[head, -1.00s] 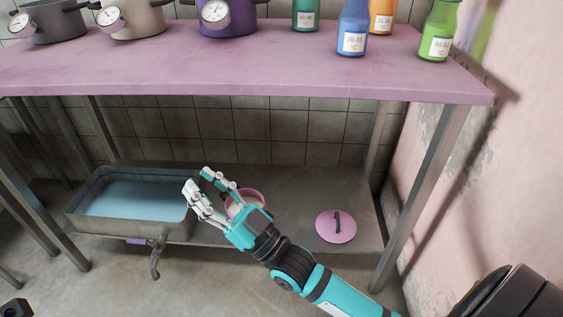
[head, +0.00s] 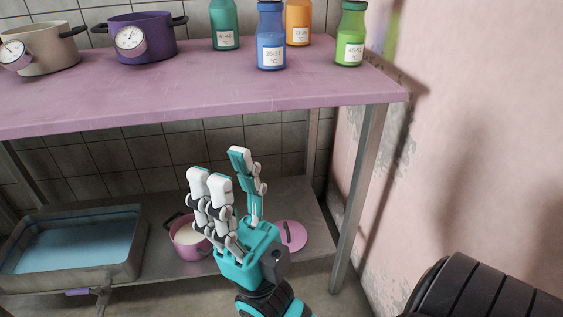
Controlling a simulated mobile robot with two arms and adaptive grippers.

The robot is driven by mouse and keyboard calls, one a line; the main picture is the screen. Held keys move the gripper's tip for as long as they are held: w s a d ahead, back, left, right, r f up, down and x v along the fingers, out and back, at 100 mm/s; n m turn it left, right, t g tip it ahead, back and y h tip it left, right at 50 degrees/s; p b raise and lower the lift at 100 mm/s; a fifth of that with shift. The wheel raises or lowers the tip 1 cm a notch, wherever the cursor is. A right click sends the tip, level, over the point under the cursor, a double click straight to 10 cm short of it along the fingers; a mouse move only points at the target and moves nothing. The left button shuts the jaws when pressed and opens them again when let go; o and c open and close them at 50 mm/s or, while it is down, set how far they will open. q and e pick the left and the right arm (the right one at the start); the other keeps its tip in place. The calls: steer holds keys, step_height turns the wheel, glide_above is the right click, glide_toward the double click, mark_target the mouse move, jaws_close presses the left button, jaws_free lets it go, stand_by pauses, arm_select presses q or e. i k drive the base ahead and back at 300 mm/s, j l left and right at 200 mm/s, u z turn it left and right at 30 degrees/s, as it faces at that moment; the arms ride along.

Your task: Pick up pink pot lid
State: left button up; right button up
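The pink pot lid (head: 298,238) lies flat on the grey lower shelf, with its dark handle upward. Its left part is hidden behind my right gripper. My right gripper (head: 224,178) is open and empty, its white and teal fingers pointing up and spread apart. It is in front of the shelf, between the camera and the lid; I cannot tell its exact distance from the lid. A pink pot (head: 186,247) with whitish contents stands on the lower shelf left of the gripper. My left gripper is not in view.
A metal basin (head: 135,262) of bluish liquid with a tap is at the left. The pink upper tabletop (head: 230,93) overhangs the shelf and bears pots and bottles. A table leg (head: 359,195) and the pink wall (head: 470,150) bound the right side.

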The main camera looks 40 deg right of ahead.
mark_target(293, 234)
steer(key=z, duration=1.35)
